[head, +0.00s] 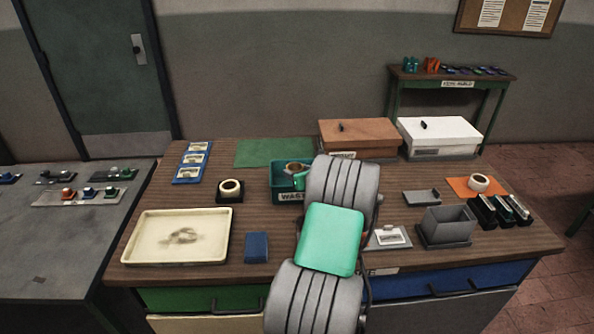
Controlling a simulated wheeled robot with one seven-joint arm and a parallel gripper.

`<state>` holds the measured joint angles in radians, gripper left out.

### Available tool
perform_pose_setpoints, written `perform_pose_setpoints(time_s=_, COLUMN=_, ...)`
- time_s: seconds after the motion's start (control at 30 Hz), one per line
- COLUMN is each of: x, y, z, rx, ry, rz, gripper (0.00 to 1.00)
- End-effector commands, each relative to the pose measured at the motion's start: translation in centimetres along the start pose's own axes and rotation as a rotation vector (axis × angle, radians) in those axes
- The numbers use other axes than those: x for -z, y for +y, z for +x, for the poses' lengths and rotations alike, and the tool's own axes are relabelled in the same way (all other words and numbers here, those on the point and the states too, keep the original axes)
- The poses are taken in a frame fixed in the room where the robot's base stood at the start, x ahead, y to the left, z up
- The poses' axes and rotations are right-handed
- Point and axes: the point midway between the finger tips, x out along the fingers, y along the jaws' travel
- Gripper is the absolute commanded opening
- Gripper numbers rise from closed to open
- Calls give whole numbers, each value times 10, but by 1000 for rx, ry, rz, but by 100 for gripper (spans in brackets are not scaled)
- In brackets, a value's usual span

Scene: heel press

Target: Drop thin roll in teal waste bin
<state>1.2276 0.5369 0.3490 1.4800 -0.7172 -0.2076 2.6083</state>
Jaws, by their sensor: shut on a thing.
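The teal waste bin (286,196), with a "WASTE" label on its front, stands mid-table, its right part hidden behind my arm. A thin tan roll (293,167) shows at the bin's opening. My gripper (297,174) is at the bin, mostly hidden by my own arm, with a small green part in view. It is shut on the thin roll. How far the roll is above the bin's floor cannot be told.
A cream tray (150,240), a white roll on a dark holder (230,189) and a blue block (256,247) are left. Brown (352,140) and white (440,138) boxes stand behind. A grey open box (447,226) and another roll (478,183) are right. A green mat (270,152) lies clear.

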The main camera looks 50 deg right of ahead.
Motion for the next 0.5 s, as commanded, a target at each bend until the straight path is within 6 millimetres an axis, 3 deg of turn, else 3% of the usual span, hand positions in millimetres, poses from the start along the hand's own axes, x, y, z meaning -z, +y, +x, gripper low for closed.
perform_pose_setpoints(time_s=0.5, x=12, y=0, z=5, rx=0, ry=0, rz=0, gripper=13)
